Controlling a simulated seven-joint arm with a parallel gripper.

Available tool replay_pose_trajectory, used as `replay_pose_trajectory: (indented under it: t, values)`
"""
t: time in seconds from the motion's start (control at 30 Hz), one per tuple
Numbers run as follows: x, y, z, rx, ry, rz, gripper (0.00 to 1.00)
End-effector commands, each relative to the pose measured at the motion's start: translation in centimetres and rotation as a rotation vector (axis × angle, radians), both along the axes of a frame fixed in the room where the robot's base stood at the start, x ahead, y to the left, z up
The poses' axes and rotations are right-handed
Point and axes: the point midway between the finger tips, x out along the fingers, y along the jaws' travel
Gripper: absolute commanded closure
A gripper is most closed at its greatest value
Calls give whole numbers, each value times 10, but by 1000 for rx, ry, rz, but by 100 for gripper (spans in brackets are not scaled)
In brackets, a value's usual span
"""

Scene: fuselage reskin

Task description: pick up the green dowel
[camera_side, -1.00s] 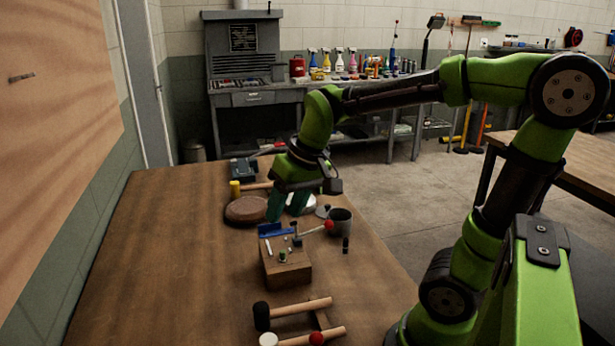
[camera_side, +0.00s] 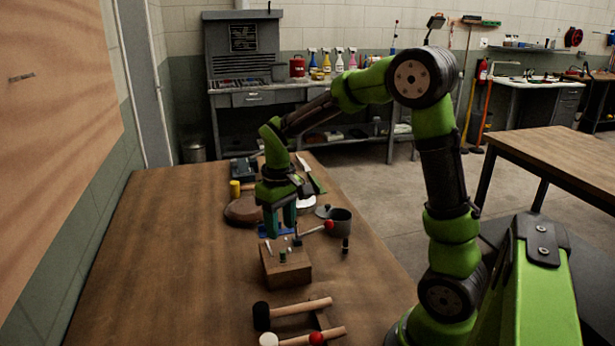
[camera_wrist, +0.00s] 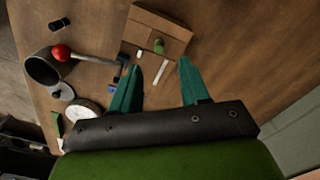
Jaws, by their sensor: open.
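The green dowel (camera_side: 282,257) is a short peg standing upright on a wooden block (camera_side: 287,270) in the middle of the table. In the wrist view the dowel (camera_wrist: 158,45) is on the block (camera_wrist: 150,28), ahead of my fingertips and roughly between them. My gripper (camera_side: 281,235) is open, with teal fingers pointing down just behind and above the block. In the wrist view my gripper (camera_wrist: 160,66) holds nothing. A white stick (camera_wrist: 161,72) shows between the fingers, near the block's edge.
A grey cup (camera_side: 341,222) and a red-tipped tool (camera_side: 328,225) are right of the block. A small dark cylinder (camera_side: 345,245) stands near the cup. Mallets (camera_side: 300,307) lie in front. The table's left side (camera_side: 160,260) is clear.

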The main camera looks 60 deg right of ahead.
Motion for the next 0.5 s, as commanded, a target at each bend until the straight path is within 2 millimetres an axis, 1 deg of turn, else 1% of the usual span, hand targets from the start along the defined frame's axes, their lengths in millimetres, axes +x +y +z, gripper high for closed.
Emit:
replay_pose_trajectory:
  t: [0.03, 0.1, 0.27, 0.5]
  values:
    - [0, 0, -8, 1, 2, -1, 54]
    - [0, 0, -15, 1, 2, -1, 54]
    - [0, 0, -24, 1, 0, -1, 54]
    - [-1, -2, -59, 2, 3, -1, 54]
